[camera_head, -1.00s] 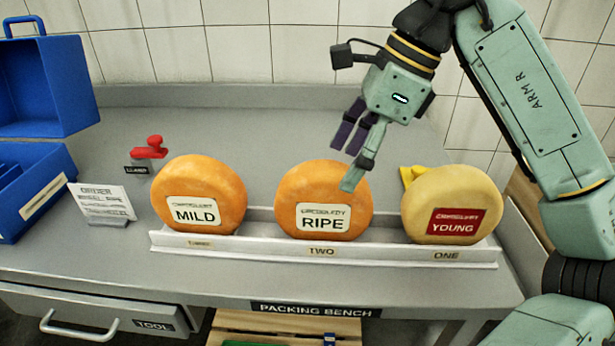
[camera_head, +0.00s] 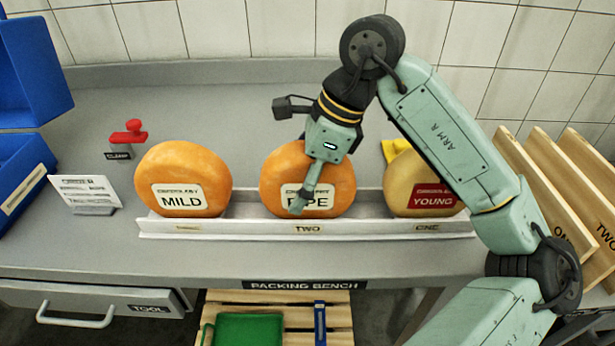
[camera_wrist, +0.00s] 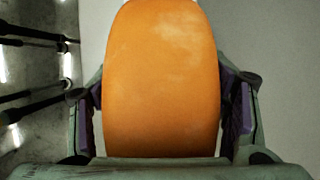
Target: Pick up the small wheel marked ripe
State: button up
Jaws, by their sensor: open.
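The orange wheel labelled RIPE (camera_head: 337,190) stands upright in the middle of the white rack (camera_head: 260,229), above the mark TWO. My gripper (camera_head: 302,195) is at this wheel, and one finger crosses its label in the head view. In the wrist view the orange wheel (camera_wrist: 160,80) stands edge-on between my two open fingers, with a narrow gap showing on each side. The other finger is hidden behind the wheel in the head view. The orange MILD wheel (camera_head: 183,175) stands to the left, and the yellow YOUNG wheel (camera_head: 405,178) to the right, partly behind my arm.
A red clamp (camera_head: 129,133) and an order card (camera_head: 86,192) are on the bench at left, beside a blue box (camera_head: 30,70). A yellow object (camera_head: 395,148) is behind the YOUNG wheel. A pallet (camera_head: 275,303) with a green item is below the bench front.

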jog(key=shift+f, duration=0.15)
grip_shut()
dwell(0.9)
